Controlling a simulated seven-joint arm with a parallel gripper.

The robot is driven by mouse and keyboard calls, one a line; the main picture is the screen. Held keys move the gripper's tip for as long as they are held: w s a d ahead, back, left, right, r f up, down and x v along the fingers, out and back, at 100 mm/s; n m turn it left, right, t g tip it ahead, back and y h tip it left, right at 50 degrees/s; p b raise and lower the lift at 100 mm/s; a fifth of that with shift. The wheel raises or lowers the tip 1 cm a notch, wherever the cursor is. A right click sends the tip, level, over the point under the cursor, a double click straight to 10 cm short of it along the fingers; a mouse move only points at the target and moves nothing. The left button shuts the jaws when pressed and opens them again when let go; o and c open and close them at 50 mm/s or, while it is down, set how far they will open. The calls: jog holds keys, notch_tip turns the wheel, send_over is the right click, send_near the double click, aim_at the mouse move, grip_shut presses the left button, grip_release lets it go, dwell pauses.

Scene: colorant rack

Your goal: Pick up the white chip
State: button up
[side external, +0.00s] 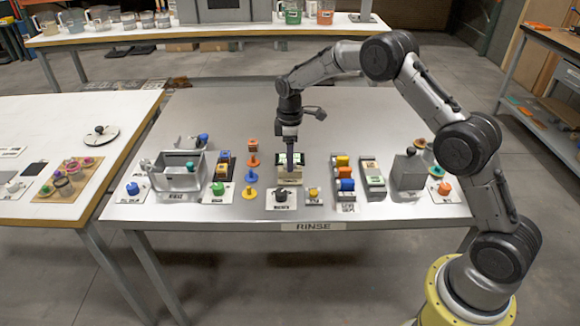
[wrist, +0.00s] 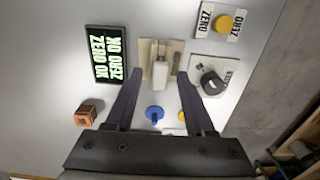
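A pale whitish piece (wrist: 160,74) stands on a beige block in the wrist view, between my fingertips; it is the likeliest white chip, but I cannot be sure. The beige block (side external: 289,174) also shows in the side view, in the middle of the table under my gripper. My gripper (side external: 290,163) points down just above the block. In the wrist view my gripper (wrist: 161,76) is open, with one dark finger on each side of the pale piece and visible gaps between. The side view is too small to show the chip itself.
A black knob (wrist: 212,83) is close on the right, and a yellow button (wrist: 224,22) is farther out. An orange cube (wrist: 86,115) and a blue round piece (wrist: 154,113) are nearby.

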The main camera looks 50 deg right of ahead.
grip_shut()
jog(key=shift+r, duration=0.15)
